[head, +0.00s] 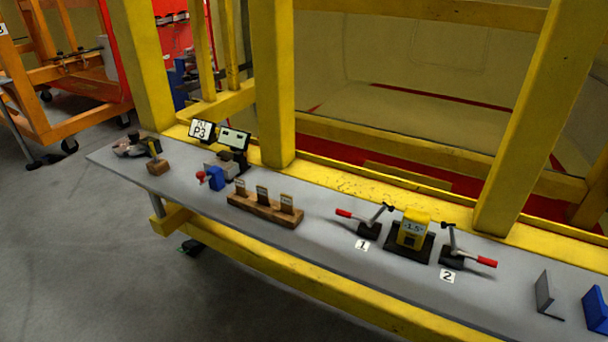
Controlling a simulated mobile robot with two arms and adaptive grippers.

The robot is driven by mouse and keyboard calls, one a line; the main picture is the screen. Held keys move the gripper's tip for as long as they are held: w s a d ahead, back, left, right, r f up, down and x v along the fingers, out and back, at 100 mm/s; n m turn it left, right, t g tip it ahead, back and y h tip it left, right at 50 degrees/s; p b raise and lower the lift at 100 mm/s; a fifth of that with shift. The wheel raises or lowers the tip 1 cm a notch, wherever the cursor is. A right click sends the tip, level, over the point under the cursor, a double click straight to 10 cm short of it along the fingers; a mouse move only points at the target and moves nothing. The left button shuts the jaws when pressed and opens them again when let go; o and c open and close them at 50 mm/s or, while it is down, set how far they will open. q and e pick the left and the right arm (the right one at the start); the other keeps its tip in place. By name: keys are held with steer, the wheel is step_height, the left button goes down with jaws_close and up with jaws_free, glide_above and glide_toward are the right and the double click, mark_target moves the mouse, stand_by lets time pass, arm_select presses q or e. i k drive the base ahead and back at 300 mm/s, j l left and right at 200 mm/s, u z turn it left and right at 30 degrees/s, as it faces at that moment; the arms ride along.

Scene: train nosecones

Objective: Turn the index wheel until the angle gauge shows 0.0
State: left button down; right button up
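The angle gauge (414,228) is a yellow box on a dark base on the grey bench, right of the middle. Its small display appears to read -1.5°. I cannot clearly make out the index wheel. A small red knob (201,177) sits beside a blue block (216,178) at the left part of the bench, but I cannot tell whether it is the wheel. Neither of my grippers is in view.
Toggle clamps with red handles stand left (368,227) and right (455,256) of the gauge, labelled 1 and 2. A wooden card rack (264,210), a small screen (234,139) and a grey bracket (546,294) share the bench. Yellow posts (270,85) rise behind.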

mark_target(128, 146)
steer(key=u, duration=0.35)
steer(key=i+j+u, duration=0.55)
steer(key=i+u, duration=0.2)
steer(key=i, duration=0.2)
